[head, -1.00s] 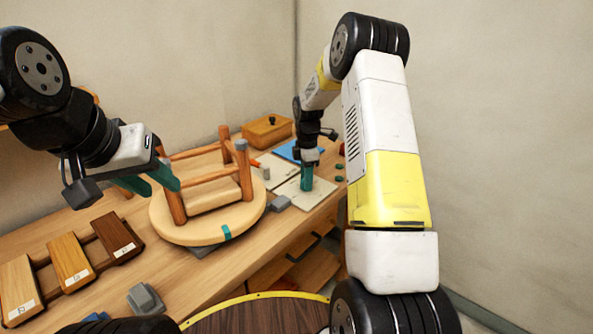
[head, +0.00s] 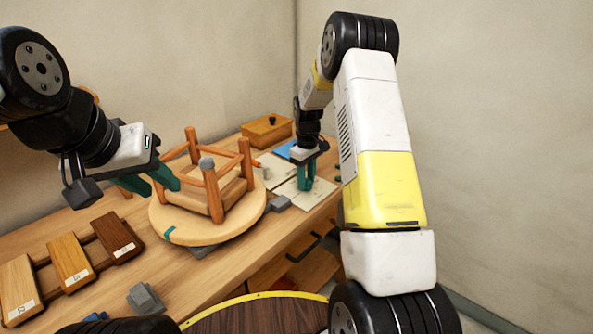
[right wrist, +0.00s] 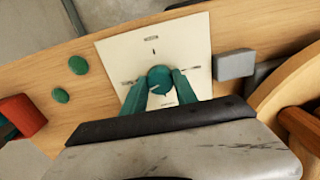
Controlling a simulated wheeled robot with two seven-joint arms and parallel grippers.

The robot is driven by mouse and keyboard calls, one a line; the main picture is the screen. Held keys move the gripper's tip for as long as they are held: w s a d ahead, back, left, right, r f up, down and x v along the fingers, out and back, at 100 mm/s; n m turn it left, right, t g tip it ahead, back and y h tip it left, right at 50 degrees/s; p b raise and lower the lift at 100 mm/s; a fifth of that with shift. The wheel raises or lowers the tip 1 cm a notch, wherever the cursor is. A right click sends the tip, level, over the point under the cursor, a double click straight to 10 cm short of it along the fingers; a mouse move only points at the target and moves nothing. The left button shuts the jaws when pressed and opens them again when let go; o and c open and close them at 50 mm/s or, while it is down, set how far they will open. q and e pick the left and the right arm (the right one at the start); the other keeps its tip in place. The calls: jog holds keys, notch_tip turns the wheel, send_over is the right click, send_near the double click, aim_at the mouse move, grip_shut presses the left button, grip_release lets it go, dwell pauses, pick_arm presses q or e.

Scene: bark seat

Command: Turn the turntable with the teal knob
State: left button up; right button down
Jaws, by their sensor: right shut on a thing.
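The round wooden turntable (head: 240,222) stands on the bench with a teal mark (head: 170,235) on its rim. An upturned wooden stool frame (head: 213,195) with several legs rests on it; one leg has a grey tip. The teal knob (right wrist: 160,79) sits on a pale square plate (right wrist: 190,40) with printed marks. My right gripper (right wrist: 158,88) has its teal fingers on both sides of the knob, shut on it; it also shows in the head view (head: 306,180). My left gripper (head: 150,188) is at the left of the stool, above the bench, fingers apart and empty.
Several wood sample boards (head: 70,260) lie at the left. A wooden box (head: 267,131) stands at the back. A grey block (right wrist: 235,64) sits between plate and turntable. Green discs (right wrist: 78,65) and a red block (right wrist: 22,115) lie on the other side of the plate.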

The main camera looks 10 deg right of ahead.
jog(key=m, duration=0.5)
jog(key=shift+m, duration=0.4)
jog(key=m, duration=0.9)
jog(key=shift+w+r+m, duration=0.1)
jog(key=shift+m, duration=0.3)
jog(key=m, duration=0.5)
jog(key=shift+m, duration=0.3)
jog(key=c, duration=1)
grip_release()
jog(key=shift+o, duration=0.2)
